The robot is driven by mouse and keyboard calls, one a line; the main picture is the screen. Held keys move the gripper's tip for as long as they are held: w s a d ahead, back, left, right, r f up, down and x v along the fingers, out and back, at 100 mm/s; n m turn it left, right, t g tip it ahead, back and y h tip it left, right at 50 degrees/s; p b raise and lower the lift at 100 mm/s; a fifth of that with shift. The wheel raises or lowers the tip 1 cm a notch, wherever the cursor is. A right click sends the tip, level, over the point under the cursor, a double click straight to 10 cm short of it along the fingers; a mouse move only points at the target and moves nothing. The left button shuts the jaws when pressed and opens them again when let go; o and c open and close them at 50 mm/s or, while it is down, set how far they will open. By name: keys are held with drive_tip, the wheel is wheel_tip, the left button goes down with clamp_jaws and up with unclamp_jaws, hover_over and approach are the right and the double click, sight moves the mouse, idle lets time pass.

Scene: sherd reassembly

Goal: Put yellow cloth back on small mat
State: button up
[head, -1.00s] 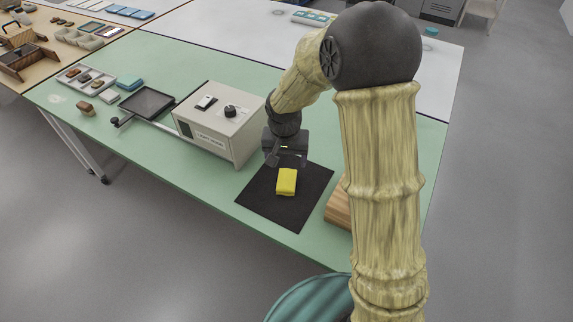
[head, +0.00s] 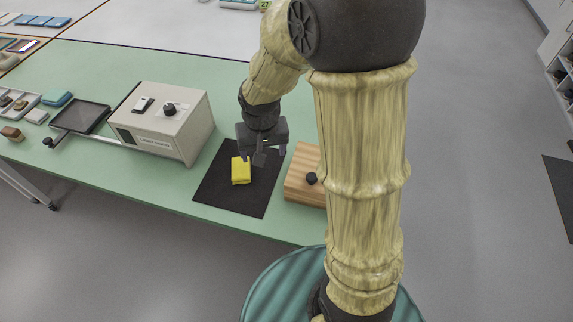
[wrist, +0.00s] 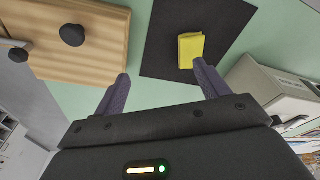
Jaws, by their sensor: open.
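The yellow cloth (head: 241,170) lies folded on the small black mat (head: 235,198), left of the mat's middle in the head view. In the wrist view the cloth (wrist: 190,50) lies wholly within the dark mat (wrist: 160,40), beyond my right finger. My gripper (head: 252,159) hangs above the mat, close to the cloth's right side in the head view. Its fingers (wrist: 162,88) are spread apart with nothing between them, and they do not touch the cloth in the wrist view.
A wooden block (head: 303,172) with dark knobs stands right of the mat. A pale box (head: 163,120) with a knob and switch stands on the left, with a dark tray (head: 80,117) beyond it. The green table's (head: 195,64) far part is clear.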

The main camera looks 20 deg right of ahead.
drive_tip(key=s+d+r+n, duration=0.1)
drive_tip(key=s+d, duration=0.4)
drive_tip(key=s, duration=0.4)
drive_tip(key=shift+s+r+t, duration=0.2)
drive_tip(key=shift+r+t, duration=0.1)
drive_tip(key=shift+r, duration=0.05)
